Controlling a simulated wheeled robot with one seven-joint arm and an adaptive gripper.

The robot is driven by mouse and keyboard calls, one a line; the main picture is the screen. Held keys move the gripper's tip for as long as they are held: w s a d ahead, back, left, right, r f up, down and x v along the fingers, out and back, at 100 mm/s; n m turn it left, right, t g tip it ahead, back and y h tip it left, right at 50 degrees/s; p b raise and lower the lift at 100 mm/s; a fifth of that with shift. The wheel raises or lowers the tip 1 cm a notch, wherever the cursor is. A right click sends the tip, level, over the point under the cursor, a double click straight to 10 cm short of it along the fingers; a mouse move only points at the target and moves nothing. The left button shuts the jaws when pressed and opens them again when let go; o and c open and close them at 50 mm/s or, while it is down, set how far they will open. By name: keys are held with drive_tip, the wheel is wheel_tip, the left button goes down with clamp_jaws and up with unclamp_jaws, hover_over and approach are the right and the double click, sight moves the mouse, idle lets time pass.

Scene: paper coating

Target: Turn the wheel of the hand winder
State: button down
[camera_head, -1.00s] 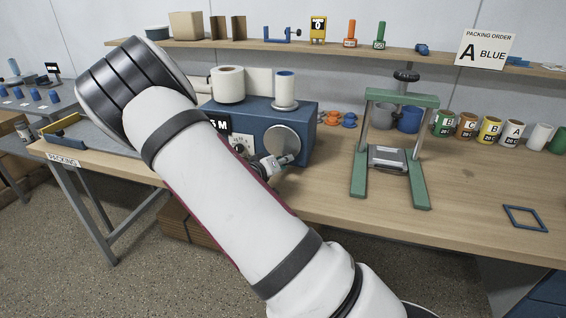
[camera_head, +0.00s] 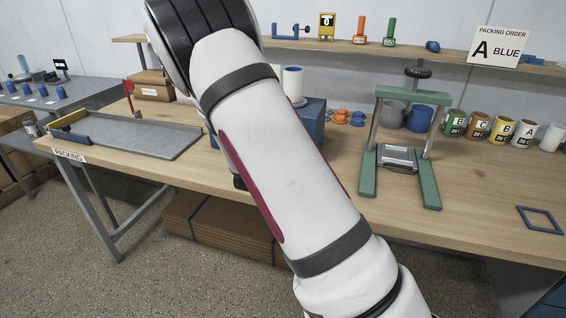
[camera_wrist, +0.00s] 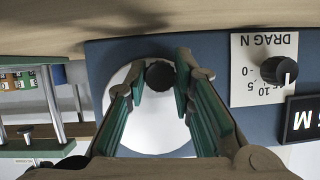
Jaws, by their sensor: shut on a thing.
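The hand winder is a blue box (camera_head: 314,125), mostly hidden behind my arm in the head view. In the wrist view its blue front (camera_wrist: 225,100) fills much of the frame, with the pale round wheel (camera_wrist: 155,125) on it. A black knob (camera_wrist: 159,75) sits on the wheel near its edge as pictured. My gripper (camera_wrist: 159,77) has its two green-lined fingers on either side of the knob and is shut on it. The head view hides my gripper and the wheel.
A drag dial (camera_wrist: 280,70) and a dark display (camera_wrist: 301,118) sit beside the wheel. A green press frame (camera_head: 369,150) stands right of the winder. A grey tray (camera_head: 150,138) lies at the left. A white spool (camera_head: 292,85) stands on the winder.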

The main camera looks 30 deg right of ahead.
drive_tip(key=m+t+b, duration=0.1)
drive_tip(key=b, duration=0.1)
drive_tip(key=w+m+y+b, duration=0.1)
drive_tip(key=m+b, duration=0.1)
drive_tip(key=b, duration=0.1)
drive_tip(key=shift+w+a+r+t, duration=0.15)
drive_tip(key=shift+a+r+t, duration=0.05)
drive_tip(key=shift+a+t, duration=0.2)
drive_tip(key=m+b, duration=0.1)
drive_tip(key=b, duration=0.1)
drive_tip(key=m+t+b, duration=0.1)
drive_tip(key=b, duration=0.1)
drive_tip(key=shift+w+a+r+y+b, duration=0.2)
drive_tip(key=shift+r+y+b, duration=0.1)
drive_tip(key=shift+r+b, duration=0.1)
drive_tip(key=b, duration=0.1)
drive_tip(key=m+b, duration=0.1)
drive_tip(key=shift+w+a+r+t+b, duration=0.1)
drive_tip(key=shift+r+t+b, duration=0.2)
drive_tip(key=shift+r, duration=0.05)
drive_tip(key=shift+r, duration=0.1)
drive_tip(key=c, duration=1.4)
unclamp_jaws()
drive_tip(key=shift+o, duration=0.2)
drive_tip(key=shift+v, duration=3.8)
